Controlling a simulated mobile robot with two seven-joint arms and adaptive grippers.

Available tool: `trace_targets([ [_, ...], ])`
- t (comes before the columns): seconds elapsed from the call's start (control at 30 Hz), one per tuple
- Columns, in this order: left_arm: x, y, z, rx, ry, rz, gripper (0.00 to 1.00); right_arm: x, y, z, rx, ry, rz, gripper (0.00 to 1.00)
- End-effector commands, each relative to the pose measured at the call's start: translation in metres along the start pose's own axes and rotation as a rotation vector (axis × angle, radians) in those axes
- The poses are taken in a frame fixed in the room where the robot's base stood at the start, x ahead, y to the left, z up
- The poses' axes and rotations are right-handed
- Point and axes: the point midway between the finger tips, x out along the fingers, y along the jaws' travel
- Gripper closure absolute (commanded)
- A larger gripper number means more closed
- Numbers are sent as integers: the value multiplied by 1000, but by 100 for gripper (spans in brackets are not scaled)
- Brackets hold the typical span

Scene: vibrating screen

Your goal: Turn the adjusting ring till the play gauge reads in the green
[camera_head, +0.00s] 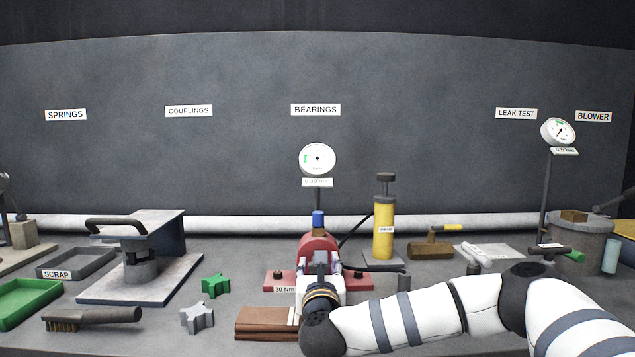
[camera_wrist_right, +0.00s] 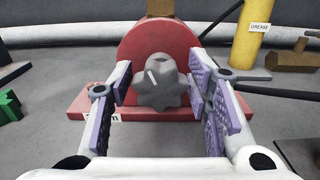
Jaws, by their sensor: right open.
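The play gauge (camera_head: 317,158) is a white round dial on a post below the BEARINGS sign. Its needle points about straight up, and a small green band lies at the dial's left side, away from the needle. The adjusting ring (camera_wrist_right: 161,84) looks like a grey lobed knob with a white mark, on the front of the red bearing housing (camera_wrist_right: 130,50). My right gripper (camera_wrist_right: 163,90) is open, its purple-padded fingers on either side of the ring with gaps visible. In the head view my right gripper (camera_head: 320,268) hides the ring. My left gripper is out of view.
A yellow grease cylinder (camera_head: 383,228) and a wooden-headed mallet (camera_head: 430,249) stand right of the housing. A green star-shaped piece (camera_head: 215,285), a grey one (camera_head: 197,318) and a brown wallet-like block (camera_head: 264,322) lie to the left.

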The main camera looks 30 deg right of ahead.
Motion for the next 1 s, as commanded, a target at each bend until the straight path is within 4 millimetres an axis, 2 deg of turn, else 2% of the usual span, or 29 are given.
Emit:
trace_targets([
  [0.17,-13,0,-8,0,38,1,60,-18,0,7,3,-6,2,55],
  [0.5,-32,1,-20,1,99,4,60,-53,0,6,4,-7,2,55],
  [0.83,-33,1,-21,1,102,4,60,-59,0,0,0,0,1,55],
  [0.9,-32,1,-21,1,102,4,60,-59,0,0,0,0,1,40],
  [1.0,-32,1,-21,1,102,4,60,-59,0,0,0,0,1,40],
])
